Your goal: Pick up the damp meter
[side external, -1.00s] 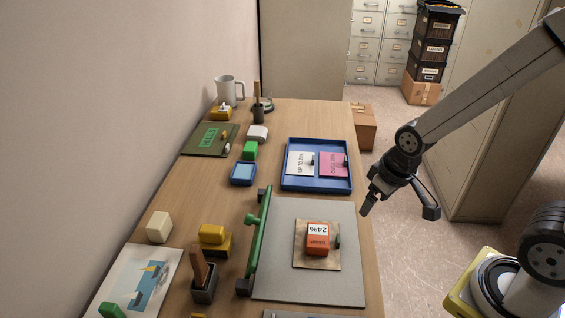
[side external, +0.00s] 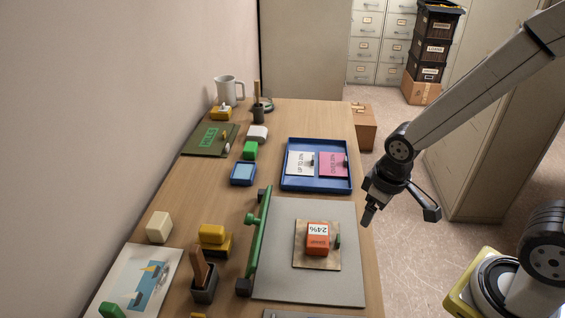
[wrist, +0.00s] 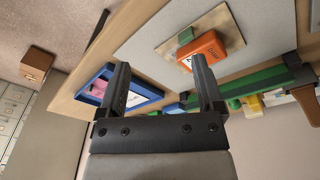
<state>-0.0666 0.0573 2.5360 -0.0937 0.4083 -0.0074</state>
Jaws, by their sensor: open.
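The damp meter is an orange block (side external: 317,245) with a white display reading 24%. It lies on a tan square board (side external: 301,262) on the grey mat (side external: 275,285). It also shows in the wrist view (wrist: 213,50), beyond my fingertips, with a small green part beside it. My gripper (side external: 367,214) is above the table's right edge, up and to the right of the meter and apart from it. In the wrist view my gripper (wrist: 160,85) has its two fingers wide apart with nothing between them.
A blue tray (side external: 316,189) with a white card and a pink card lies behind the mat. A green bar (side external: 259,240) runs along the mat's left edge. A yellow block (side external: 212,234), a cream block (side external: 159,227) and a wooden-handled stamp (side external: 203,280) stand further left.

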